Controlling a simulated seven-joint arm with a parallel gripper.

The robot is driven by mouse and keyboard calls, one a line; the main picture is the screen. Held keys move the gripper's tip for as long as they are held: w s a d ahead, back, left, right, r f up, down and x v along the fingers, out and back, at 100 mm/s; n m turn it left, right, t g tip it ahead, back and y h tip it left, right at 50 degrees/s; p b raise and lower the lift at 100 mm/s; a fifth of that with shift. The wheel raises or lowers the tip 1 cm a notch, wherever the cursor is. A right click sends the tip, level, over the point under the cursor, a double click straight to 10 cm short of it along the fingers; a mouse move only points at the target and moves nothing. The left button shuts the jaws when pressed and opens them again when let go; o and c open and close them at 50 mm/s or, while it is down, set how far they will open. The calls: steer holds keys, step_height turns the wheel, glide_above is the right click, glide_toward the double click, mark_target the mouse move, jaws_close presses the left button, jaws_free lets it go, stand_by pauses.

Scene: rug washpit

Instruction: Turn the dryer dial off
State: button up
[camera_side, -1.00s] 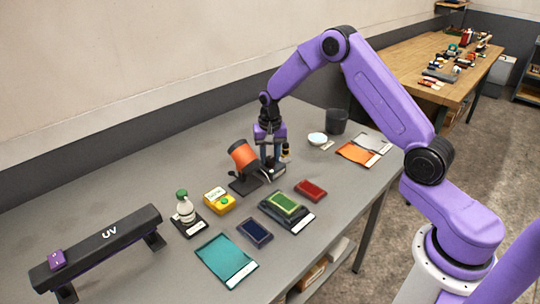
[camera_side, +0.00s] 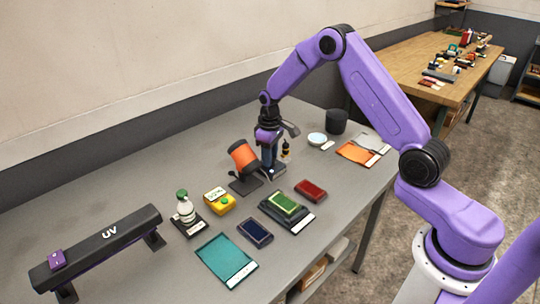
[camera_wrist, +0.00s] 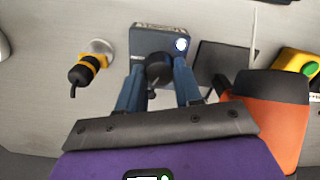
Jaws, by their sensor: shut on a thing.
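The dryer (camera_side: 243,157) has an orange barrel with dark ends and is tilted on a dark stand. Beside it sits a small dark control box (camera_side: 279,170), largely hidden by my gripper in the side view. In the wrist view the box (camera_wrist: 147,40) shows a round pale-blue spot and a dark round dial (camera_wrist: 158,72). My gripper (camera_wrist: 158,66) points down at the box, its two blue fingers on either side of the dial and shut on it. The dial's pointer and markings cannot be read.
A yellow-and-black tool (camera_wrist: 88,68) stands close beside the box. A yellow box with a green button (camera_side: 219,201), a green-capped bottle (camera_side: 185,207) and several coloured pads lie nearby. A dark cup (camera_side: 336,121) and white bowl (camera_side: 317,139) stand behind.

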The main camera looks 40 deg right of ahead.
steer(key=n, duration=0.5)
steer(key=shift+n, duration=0.3)
stand_by(0.4)
steer(key=o, duration=1)
steer(key=shift+o, duration=0.2)
step_height(320, 180, up, 18)
steer(key=shift+f, duration=0.25)
